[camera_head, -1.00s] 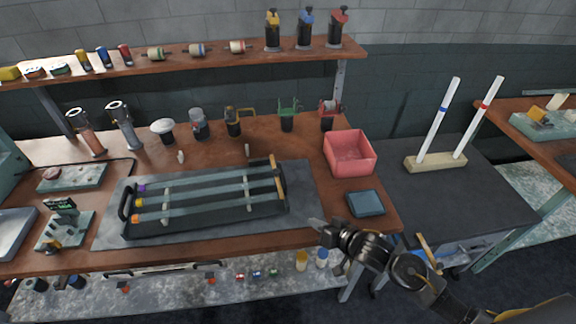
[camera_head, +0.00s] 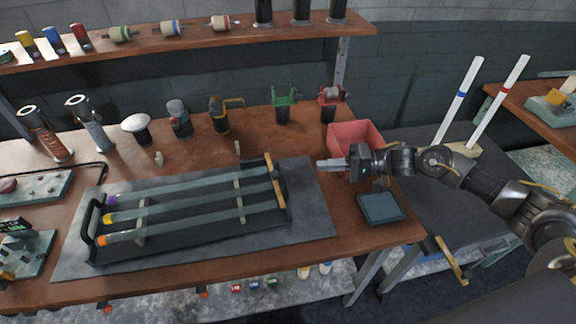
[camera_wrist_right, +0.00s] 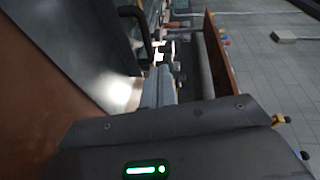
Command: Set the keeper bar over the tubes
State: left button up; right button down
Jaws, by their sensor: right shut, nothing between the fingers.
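Several glass tubes (camera_head: 190,205) with purple, yellow and orange left ends lie side by side in a black tray (camera_head: 190,241) with end handles. A tan bar (camera_head: 273,180) stands crosswise at the tray's right end; I cannot tell whether it is the keeper bar or part of the tray. Two pale crosspieces (camera_head: 239,198) show among the tubes. My right gripper (camera_head: 320,165) is shut and empty, right of the tray and in front of the pink bin. Its fingers show in the right wrist view (camera_wrist_right: 158,86). My left gripper is out of view.
The pink bin (camera_head: 356,134) and a dark blue pad (camera_head: 381,207) are at the bench's right. Clamps and bottles line the back, below a shelf (camera_head: 190,43). Another tan bar (camera_head: 451,261) shows low at right. The grey mat (camera_head: 317,215) has bare room beside the tray.

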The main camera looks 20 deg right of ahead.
jog(key=p, duration=0.3)
send_near(274, 175)
jog(key=w+a+f, duration=0.1)
jog(key=w+a, duration=0.3)
jog(key=a, duration=0.1)
dwell(0.4)
jog(key=a+p, duration=0.3)
jog(key=a, duration=0.2)
jog(key=shift+a+r, duration=0.15)
jog(key=shift+a, duration=0.65)
jog(key=shift+d+f, duration=0.1)
jog(key=shift+f, duration=0.1)
